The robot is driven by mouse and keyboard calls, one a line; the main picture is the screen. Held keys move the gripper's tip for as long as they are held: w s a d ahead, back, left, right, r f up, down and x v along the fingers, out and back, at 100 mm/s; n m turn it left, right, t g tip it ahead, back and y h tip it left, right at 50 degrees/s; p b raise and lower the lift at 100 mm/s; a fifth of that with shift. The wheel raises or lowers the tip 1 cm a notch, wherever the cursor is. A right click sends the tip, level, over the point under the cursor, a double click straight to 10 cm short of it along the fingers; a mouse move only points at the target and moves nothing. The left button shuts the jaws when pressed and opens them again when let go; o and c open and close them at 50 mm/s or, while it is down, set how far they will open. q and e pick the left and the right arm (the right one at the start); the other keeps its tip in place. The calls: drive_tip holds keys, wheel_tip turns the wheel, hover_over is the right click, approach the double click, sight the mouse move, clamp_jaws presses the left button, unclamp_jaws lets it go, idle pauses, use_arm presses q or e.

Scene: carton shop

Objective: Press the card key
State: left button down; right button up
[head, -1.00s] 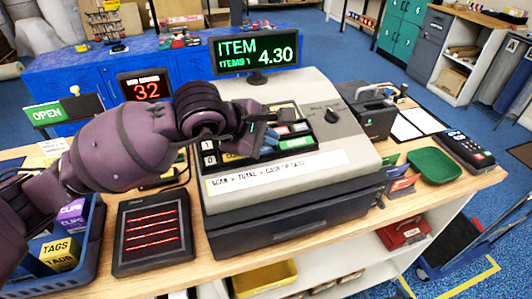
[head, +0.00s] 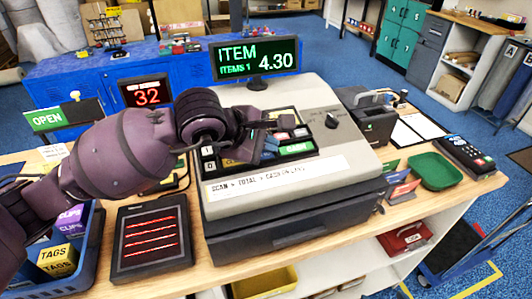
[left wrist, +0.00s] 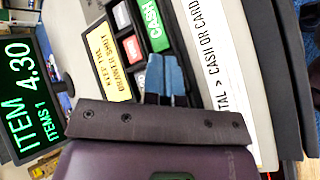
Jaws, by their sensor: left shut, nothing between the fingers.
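The cash register (head: 270,190) stands on the wooden counter, with its key panel (head: 209,163) partly behind my left gripper (head: 262,152). That gripper is shut and empty over the panel. In the left wrist view its blue fingertips (left wrist: 165,80) are together just beside the green CASH key (left wrist: 154,27). The green key (head: 297,148) also shows in the head view, right of the fingers. A red key (left wrist: 132,48) and a grey key (left wrist: 122,16) lie near it. I cannot make out a key marked CARD; the fingers hide part of the panel. Contact is unclear.
The customer display (head: 255,55) reads ITEM 4.30. A scanner plate (head: 152,238) with red lines and a blue basket (head: 85,270) are at left. A green tray (head: 436,170) and a card terminal (head: 465,152) are at right. A yellow label (left wrist: 105,75) lies beside the keys.

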drive_tip(key=shift+s+f, duration=0.1)
drive_tip(key=shift+s+d+f, duration=0.1)
drive_tip(key=shift+s+f, duration=0.2)
drive_tip(key=shift+s, duration=0.15)
drive_tip(key=shift+w+r, duration=0.1)
drive_tip(key=shift+w, duration=0.05)
use_arm(q)
drive_tip(key=shift+f, duration=0.1)
use_arm(e)
drive_tip(key=shift+w+r, duration=0.2)
drive_tip(key=shift+w, duration=0.2)
use_arm(q)
drive_tip(key=shift+w+f+b, duration=0.1)
drive_tip(key=shift+f+b, duration=0.25)
drive_tip(key=shift+b, duration=0.2)
use_arm(e)
drive_tip(key=shift+s+f, duration=0.7)
drive_tip(key=shift+f, duration=0.3)
